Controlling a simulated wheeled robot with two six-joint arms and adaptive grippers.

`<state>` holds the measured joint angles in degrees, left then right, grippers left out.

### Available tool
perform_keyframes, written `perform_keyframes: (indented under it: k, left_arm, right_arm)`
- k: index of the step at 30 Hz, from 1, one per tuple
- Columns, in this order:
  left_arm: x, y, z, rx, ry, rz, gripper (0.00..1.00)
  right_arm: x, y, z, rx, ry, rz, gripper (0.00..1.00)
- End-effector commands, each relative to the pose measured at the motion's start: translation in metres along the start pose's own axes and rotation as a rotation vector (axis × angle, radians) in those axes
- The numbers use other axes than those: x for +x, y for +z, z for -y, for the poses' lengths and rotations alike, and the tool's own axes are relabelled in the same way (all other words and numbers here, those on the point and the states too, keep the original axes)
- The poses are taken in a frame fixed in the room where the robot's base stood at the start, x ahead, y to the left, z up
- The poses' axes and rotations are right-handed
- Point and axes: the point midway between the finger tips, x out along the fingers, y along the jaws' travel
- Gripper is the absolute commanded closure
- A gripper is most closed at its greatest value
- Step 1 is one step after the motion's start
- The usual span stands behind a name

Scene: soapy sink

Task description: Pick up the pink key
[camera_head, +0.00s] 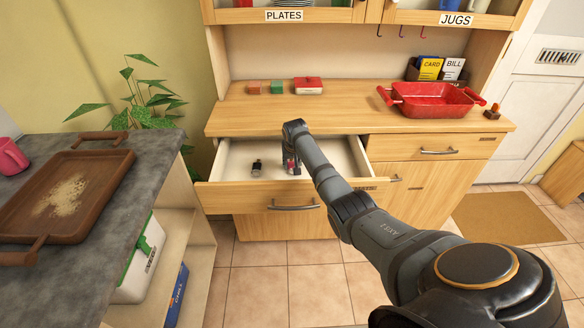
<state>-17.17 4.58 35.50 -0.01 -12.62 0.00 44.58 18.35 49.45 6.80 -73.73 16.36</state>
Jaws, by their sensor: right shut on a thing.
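My right gripper (292,168) points down into the open drawer (228,162) of the wooden dresser. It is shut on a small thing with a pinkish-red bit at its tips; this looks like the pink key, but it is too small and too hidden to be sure. A small dark item (256,168) lies in the drawer to the left of the gripper. My left gripper is not in view.
The dresser top (350,112) holds a red baking dish (433,100), a red and white box (308,86) and small coloured blocks. A grey counter (150,160) with a brown tray (118,165) stands at the left. The floor before the drawer is clear.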

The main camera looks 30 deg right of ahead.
Motion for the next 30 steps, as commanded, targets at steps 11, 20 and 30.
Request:
perform_keyframes:
  k: [11, 20, 30]
  left_arm:
    - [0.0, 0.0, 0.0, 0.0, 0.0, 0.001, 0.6]
    - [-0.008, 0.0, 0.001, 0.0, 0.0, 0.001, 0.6]
    - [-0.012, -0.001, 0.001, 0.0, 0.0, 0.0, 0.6]
  right_arm:
    - [-0.004, -0.002, 0.0, 0.0, 0.0, -0.001, 0.9]
    - [-0.051, -0.007, 0.001, -0.002, 0.0, -0.003, 0.9]
    - [-0.137, 0.045, 0.006, -0.002, 0.001, -0.001, 0.9]
